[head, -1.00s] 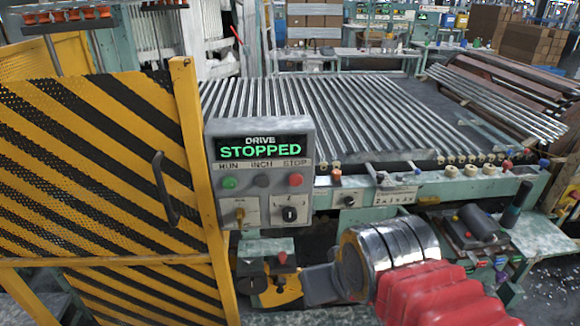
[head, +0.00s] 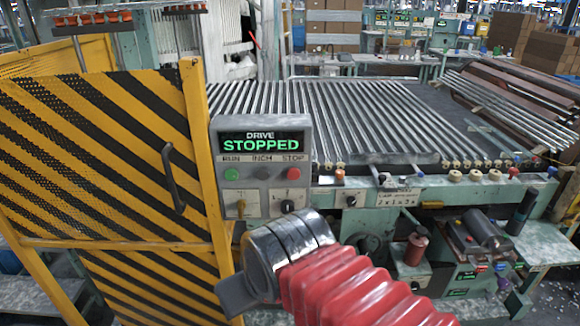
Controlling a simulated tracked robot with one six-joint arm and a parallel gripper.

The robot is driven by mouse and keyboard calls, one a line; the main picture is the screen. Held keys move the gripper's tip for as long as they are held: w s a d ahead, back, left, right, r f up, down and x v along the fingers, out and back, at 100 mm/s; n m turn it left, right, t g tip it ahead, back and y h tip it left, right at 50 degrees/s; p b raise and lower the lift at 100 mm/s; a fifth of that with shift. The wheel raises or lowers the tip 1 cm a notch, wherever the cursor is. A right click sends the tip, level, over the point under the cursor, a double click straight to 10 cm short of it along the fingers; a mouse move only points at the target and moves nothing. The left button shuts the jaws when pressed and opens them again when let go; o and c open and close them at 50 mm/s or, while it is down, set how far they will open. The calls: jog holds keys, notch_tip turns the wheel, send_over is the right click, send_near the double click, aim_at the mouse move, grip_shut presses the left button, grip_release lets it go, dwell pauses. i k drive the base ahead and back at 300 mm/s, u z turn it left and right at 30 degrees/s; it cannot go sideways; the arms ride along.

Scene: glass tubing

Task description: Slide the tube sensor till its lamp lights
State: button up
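I cannot pick out the tube sensor or its lamp for certain in the head view. Glass tubes (head: 340,118) lie side by side in a row across the machine bed. My arm, with red bellows and a chrome wrist, comes in from the lower right. Its grey end, my gripper (head: 236,295), is low in front of the control box and beside the striped gate. The fingers cannot be made out, and nothing is seen held. The wrist hides part of the machine's lower front.
The control box (head: 217,185) reads DRIVE STOPPED. A yellow-and-black striped gate (head: 120,165) stands at left. A front rail (head: 440,190) carries knobs and small rollers. A red cylinder (head: 415,248) and a motor unit (head: 485,230) sit below at right. More tubes (head: 510,105) lie at far right.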

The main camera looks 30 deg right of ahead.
aim_at(315, 175)
jog(key=u, duration=0.85)
jog(key=k, duration=1.15)
jog(key=z, duration=1.4)
jog(key=i, duration=0.8)
